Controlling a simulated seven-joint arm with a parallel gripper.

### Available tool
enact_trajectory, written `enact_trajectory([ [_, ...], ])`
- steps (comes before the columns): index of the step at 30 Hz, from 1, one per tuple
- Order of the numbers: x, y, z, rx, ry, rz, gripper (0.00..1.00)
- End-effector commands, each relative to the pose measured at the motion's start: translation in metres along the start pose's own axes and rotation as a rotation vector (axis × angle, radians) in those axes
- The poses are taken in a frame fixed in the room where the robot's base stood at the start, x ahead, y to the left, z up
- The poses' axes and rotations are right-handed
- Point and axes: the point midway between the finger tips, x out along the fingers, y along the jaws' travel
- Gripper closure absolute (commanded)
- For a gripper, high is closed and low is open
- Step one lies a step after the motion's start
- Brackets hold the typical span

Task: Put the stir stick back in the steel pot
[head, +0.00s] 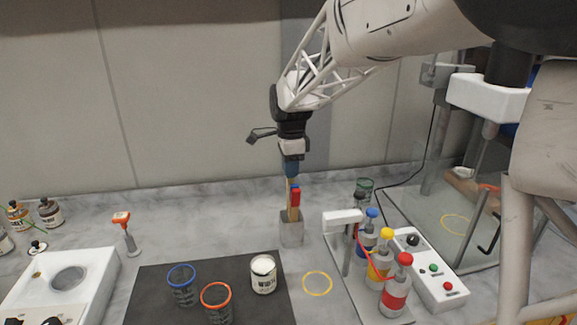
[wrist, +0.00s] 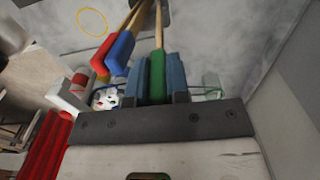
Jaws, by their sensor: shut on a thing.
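The steel pot (head: 291,234) is a small grey square holder on the counter, below my gripper (head: 292,170). In the wrist view my blue fingers are shut on the green handle of a stir stick (wrist: 157,78). Its wooden shaft runs toward the pot (wrist: 165,12); I cannot tell how deep its tip sits. A red-handled stick (head: 295,196) stands in the pot, close beside my fingers. In the wrist view a blue-handled stick (wrist: 119,52) and the red-handled one (wrist: 101,58) lean next to the held stick. The green handle is hidden in the head view.
Right of the pot stands a rack with blue-, yellow- and red-capped bottles (head: 379,263) and a button box (head: 428,268). A dark mat (head: 150,290) at the front holds two ringed cups (head: 183,285) and a white can (head: 263,275).

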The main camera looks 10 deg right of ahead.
Motion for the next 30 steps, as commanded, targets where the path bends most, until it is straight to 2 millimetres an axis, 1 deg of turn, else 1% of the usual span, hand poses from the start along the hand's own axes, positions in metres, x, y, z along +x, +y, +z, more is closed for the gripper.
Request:
enact_trajectory([
  [11, 0.002, 0.000, 0.000, 0.000, 0.000, 0.000, 1.00],
  [30, 0.019, 0.000, 0.000, 0.000, 0.000, 0.000, 1.00],
])
